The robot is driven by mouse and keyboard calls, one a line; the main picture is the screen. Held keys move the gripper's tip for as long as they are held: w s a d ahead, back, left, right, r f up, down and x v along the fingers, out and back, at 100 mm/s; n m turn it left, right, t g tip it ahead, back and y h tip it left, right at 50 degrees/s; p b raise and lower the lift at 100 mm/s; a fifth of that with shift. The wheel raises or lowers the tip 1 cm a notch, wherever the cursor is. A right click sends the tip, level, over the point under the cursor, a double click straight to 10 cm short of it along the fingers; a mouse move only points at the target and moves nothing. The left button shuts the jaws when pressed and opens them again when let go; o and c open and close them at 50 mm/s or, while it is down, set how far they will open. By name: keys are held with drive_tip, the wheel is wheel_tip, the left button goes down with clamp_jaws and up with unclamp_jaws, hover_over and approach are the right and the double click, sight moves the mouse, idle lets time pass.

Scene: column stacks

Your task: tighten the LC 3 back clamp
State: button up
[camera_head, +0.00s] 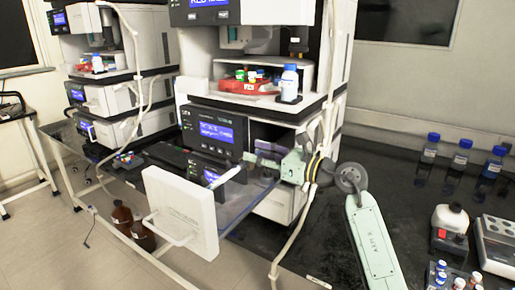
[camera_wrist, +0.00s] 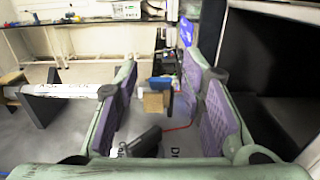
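My gripper (camera_head: 256,163) reaches from the right into the open compartment of the middle instrument stack, behind the pulled-out white front panel (camera_head: 182,213). In the wrist view my gripper (camera_wrist: 160,65) is open, its purple-padded fingers well apart. A white cylinder (camera_wrist: 65,90) lies level to the left, outside the left finger. A dark bracket (camera_wrist: 40,106) stands at this cylinder. I cannot tell whether it is the LC 3 back clamp. A black cylindrical part (camera_wrist: 145,141) shows low between the fingers; nothing is visibly gripped. The clamp cannot be made out in the head view.
A dark cabinet wall (camera_wrist: 270,70) stands close to the right finger. Hanging tubes run near my wrist. Blue-capped bottles (camera_head: 460,154) stand on the black bench at right; brown bottles (camera_head: 122,218) are on the floor.

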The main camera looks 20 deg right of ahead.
drive_tip(key=shift+w+a, duration=0.15)
clamp_jaws()
idle(0.4)
